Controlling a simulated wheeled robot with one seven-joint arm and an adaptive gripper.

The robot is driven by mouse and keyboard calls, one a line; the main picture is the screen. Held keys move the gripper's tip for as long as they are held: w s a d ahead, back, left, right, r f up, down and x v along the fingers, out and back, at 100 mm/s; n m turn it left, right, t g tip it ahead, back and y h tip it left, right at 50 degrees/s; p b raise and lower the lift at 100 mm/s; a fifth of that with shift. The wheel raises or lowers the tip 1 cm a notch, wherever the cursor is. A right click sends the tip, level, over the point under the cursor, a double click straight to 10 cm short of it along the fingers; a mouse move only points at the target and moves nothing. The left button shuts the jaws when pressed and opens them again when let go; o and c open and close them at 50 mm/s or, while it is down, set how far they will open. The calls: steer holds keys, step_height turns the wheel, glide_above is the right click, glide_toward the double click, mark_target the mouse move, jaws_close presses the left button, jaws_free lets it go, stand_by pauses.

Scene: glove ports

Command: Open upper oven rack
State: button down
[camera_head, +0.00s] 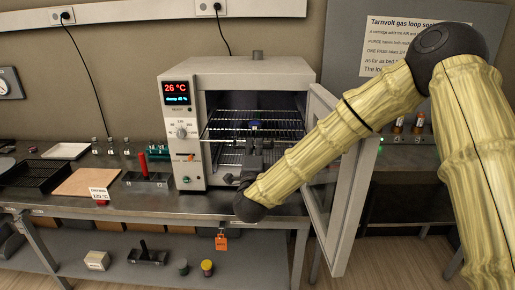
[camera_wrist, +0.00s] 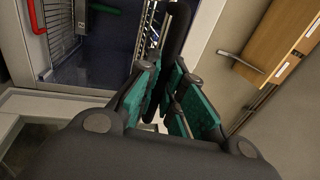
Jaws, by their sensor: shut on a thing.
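The oven (camera_head: 250,75) is a grey box on the bench with its glass door (camera_head: 345,170) swung open to the right. Inside, the upper oven rack (camera_head: 226,128) is a wire shelf, with a second wire rack (camera_head: 228,158) below it. My gripper (camera_head: 255,141) is at the front edge of the upper rack. In the wrist view its green-padded fingers (camera_wrist: 168,88) close around a dark bar (camera_wrist: 176,38), which seems to be the rack's front. The fingers and wrist hide part of the rack's front and the lower opening.
A small dark blue item (camera_head: 255,125) shows inside the oven.

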steer(key=c, duration=1.5)
jaws_free()
steer(key=shift+a, duration=0.3)
steer(key=shift+c, duration=0.2)
steer(key=shift+d, duration=0.1)
steer(key=shift+d, duration=0.15)
steer(key=v, duration=1.2)
steer(key=shift+f, duration=0.1)
